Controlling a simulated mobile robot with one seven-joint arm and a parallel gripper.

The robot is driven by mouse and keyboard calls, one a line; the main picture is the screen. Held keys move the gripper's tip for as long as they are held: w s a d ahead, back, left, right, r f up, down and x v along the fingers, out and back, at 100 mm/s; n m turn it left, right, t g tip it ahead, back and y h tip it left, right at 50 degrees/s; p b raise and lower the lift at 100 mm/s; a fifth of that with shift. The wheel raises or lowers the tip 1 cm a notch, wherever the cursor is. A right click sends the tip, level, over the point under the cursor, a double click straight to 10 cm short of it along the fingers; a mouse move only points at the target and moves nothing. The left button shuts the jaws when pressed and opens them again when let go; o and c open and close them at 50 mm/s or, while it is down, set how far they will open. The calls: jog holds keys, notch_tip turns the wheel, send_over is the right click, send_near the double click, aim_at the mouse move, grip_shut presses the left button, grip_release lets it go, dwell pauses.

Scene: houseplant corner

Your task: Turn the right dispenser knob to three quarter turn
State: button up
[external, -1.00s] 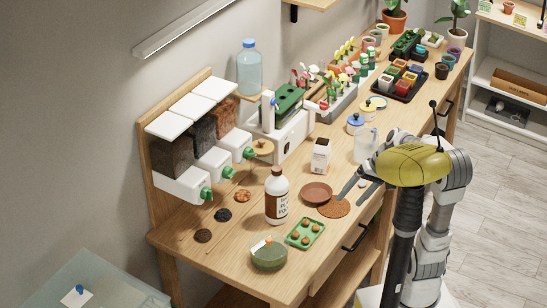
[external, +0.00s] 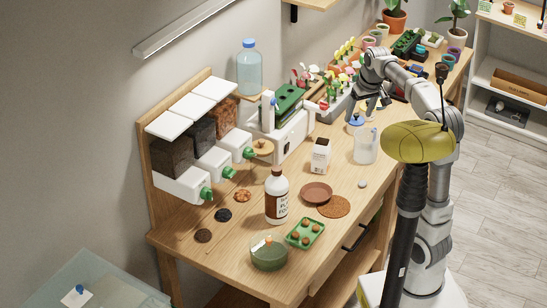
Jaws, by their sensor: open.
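The dispenser (external: 180,160) stands against the wall at the left, with three hoppers under white lids and three white outlets, each with a green knob. The right dispenser knob (external: 248,153) is on the outlet farthest right, below the hopper with orange-brown contents. Its exact turn is too small to tell. The middle knob (external: 228,172) and left knob (external: 206,192) sit nearer the front. My gripper (external: 367,107) is open and empty, raised above the back part of the bench, well to the right of the right knob and apart from it.
A wooden disc on a stand (external: 263,148) is close beside the right knob. A white carton (external: 320,156), clear jug (external: 365,147), brown bottle (external: 276,197) and white machine (external: 285,135) stand nearby. Small heaps (external: 243,195) lie before the dispenser.

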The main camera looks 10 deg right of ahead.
jog(key=w+a+r+n+h+p, duration=0.1)
jog(key=w+a+p, duration=0.1)
jog(key=w+a, duration=0.55)
jog(key=n+h+p, duration=0.3)
jog(key=n+p, duration=0.1)
jog(key=p, duration=0.1)
send_over(249, 151)
jog(key=s+d, duration=0.3)
jog(key=d, duration=0.1)
notch_tip(249, 151, down, 3)
jog(key=s+a+f+n+t, duration=0.1)
jog(key=s+a+f+n, duration=0.2)
jog(key=a, duration=0.6)
jog(key=shift+h, duration=0.3)
jog(key=p+x, duration=0.1)
jog(key=x, duration=1.6)
jog(key=shift+f, duration=0.35)
jog(key=shift+a+r, duration=0.1)
grip_shut()
